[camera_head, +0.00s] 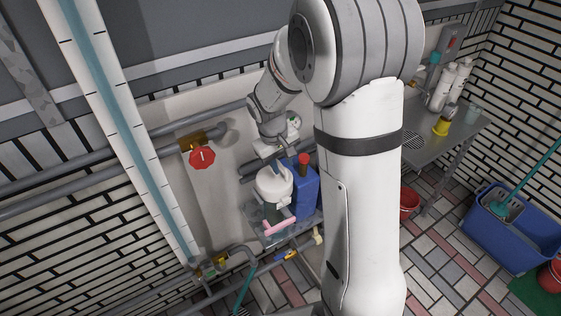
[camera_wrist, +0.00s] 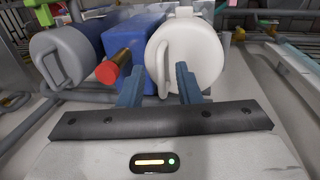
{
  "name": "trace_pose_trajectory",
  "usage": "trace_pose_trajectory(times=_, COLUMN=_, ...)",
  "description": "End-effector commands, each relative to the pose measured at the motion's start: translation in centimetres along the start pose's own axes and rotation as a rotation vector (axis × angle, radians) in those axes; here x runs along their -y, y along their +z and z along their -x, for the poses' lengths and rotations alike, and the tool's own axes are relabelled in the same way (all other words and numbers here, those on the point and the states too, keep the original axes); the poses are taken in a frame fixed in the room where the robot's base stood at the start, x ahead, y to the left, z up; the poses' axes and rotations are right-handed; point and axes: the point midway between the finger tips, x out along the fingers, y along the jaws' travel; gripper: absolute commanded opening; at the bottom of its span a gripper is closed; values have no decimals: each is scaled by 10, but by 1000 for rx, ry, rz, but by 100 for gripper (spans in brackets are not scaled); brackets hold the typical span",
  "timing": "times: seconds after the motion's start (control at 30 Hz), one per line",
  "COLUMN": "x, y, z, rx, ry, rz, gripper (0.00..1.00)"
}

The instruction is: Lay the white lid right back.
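The white lid (camera_head: 273,183) shows as a rounded white top in the head view, beside a blue container (camera_head: 306,196) with a red cap (camera_head: 303,159). In the wrist view the white lid (camera_wrist: 203,52) is a large round white face with a narrow strip-like handle down its left side. My gripper (camera_wrist: 160,85) has its two blue-grey fingers apart, pointing toward the lid's lower part. The strip's lower end appears in the gap between them; I cannot tell whether they touch it. In the head view my gripper (camera_head: 268,149) is just above the lid, its fingertips unclear.
A grey round-faced container (camera_wrist: 58,58) stands left of the blue one in the wrist view. A shelf (camera_head: 256,228) holds the containers, with a pink item (camera_head: 282,226) at its front. A red valve wheel (camera_head: 202,157) and wall pipes are close on the left.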

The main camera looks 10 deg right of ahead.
Motion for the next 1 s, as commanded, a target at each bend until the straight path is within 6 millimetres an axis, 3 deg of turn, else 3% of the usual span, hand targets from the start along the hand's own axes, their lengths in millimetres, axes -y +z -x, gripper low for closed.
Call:
trace_pose_trajectory(times=0.23, x=0, y=0, z=0, rx=0, ry=0, rz=0, gripper=29)
trace_pose_trajectory(times=0.6, x=1, y=0, z=0, rx=-1, ry=0, rz=1, gripper=0)
trace_pose_trajectory(times=1.0, x=1, y=0, z=0, rx=-1, ry=0, rz=2, gripper=0)
